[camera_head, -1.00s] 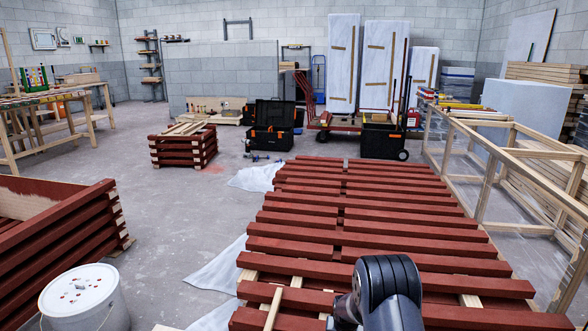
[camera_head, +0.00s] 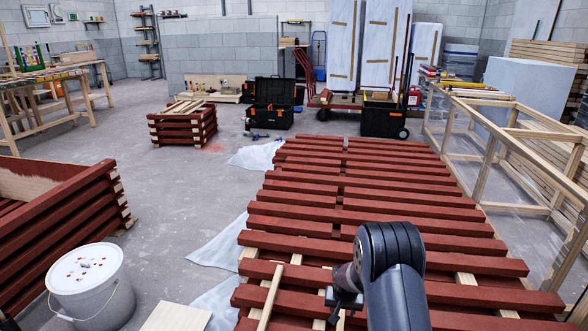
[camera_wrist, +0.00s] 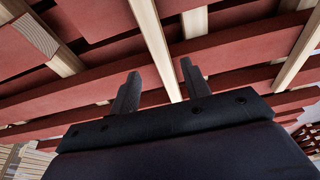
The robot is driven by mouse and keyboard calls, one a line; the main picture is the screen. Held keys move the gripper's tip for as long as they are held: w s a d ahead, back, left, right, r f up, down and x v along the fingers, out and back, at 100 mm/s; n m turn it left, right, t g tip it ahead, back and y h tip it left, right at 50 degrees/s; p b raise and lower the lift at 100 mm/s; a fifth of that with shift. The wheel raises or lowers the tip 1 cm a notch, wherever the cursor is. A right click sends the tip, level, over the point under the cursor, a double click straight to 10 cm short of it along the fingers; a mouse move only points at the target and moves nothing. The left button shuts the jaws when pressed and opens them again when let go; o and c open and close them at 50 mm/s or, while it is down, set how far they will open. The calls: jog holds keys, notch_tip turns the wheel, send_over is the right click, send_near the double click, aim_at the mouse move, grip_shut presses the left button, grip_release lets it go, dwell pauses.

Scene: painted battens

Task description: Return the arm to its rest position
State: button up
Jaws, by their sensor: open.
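My arm (camera_head: 390,265) reaches in from the bottom of the head view, over the near part of the red battens. My gripper (camera_wrist: 160,70) is open in the wrist view, its two dark fingers apart with nothing held between them. In the head view only a small dark part of the gripper shows, left of the arm's rounded joint. Red-painted battens (camera_head: 390,216) lie in rows across pale wooden bearers. They also fill the wrist view (camera_wrist: 100,87) beyond the fingers. A gap between gripper and battens cannot be judged exactly.
A white bucket (camera_head: 92,283) and a stack of red timber (camera_head: 70,225) stand at left. A pale stick (camera_head: 270,297) lies across the near battens. A wooden frame (camera_head: 490,165) runs along the right. Black tool cases (camera_head: 270,103) stand behind.

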aim_at(341, 319)
jog(key=b+x, duration=0.2)
jog(key=x, duration=0.3)
jog(key=shift+f, duration=0.25)
notch_tip(341, 319, up, 12)
jog(key=p, duration=0.5)
jog(key=s+r+n+p, duration=0.1)
jog(key=s+r+p, duration=1.4)
jog(key=p, duration=1)
jog(key=shift+s+r+n+y+p, duration=0.3)
jog(key=shift+s+r+n, duration=0.1)
jog(key=shift+r, duration=0.3)
jog(key=shift+a, duration=0.1)
